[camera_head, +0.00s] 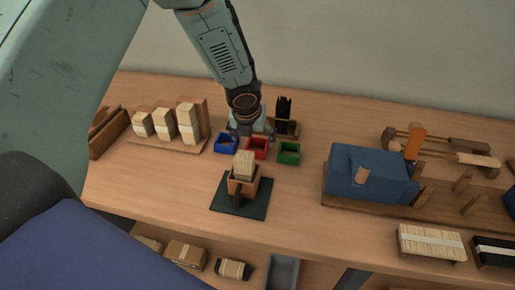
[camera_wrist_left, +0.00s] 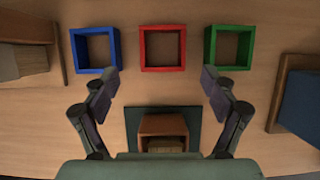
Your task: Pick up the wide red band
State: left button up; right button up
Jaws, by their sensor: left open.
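The wide red band (camera_head: 257,155) is an open square frame standing on the table, between a blue one and a green one. In the left wrist view the red band (camera_wrist_left: 162,68) is at the top middle, and bare wood shows through it. My left gripper (camera_head: 252,130) is just behind and above the red band in the head view. In the left wrist view my left gripper (camera_wrist_left: 160,80) has its fingers spread wide and empty, with the red band ahead between their lines. It is not touching the band. My right gripper is not in view.
The blue band (camera_head: 226,150) and green band (camera_head: 289,160) stand close on either side. A bristle bundle (camera_head: 244,160) sits in a wooden holder on a dark green plate (camera_head: 262,208) in front. A black bristle block (camera_head: 283,110) stands behind. A blue block (camera_head: 345,170) is right.

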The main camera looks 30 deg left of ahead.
aim_at(257, 144)
pick_arm(q)
jog(key=w+f, duration=0.1)
jog(key=f, duration=0.1)
jog(key=w+f, duration=0.1)
jog(key=shift+w+f, duration=0.35)
jog(key=shift+f, duration=0.05)
jog(key=shift+w+a+f, duration=0.1)
jog(key=shift+f, duration=0.3)
jog(key=shift+a+f, duration=0.1)
jog(key=shift+a, duration=0.05)
jog(key=shift+w+d+f, duration=0.15)
jog(key=shift+d, duration=0.05)
jog(key=c, duration=0.3)
jog(key=shift+s+a, duration=0.2)
jog(key=shift+s, duration=0.05)
jog(key=c, duration=0.4)
jog(key=shift+c, duration=0.9)
jog(key=shift+w+d, duration=0.15)
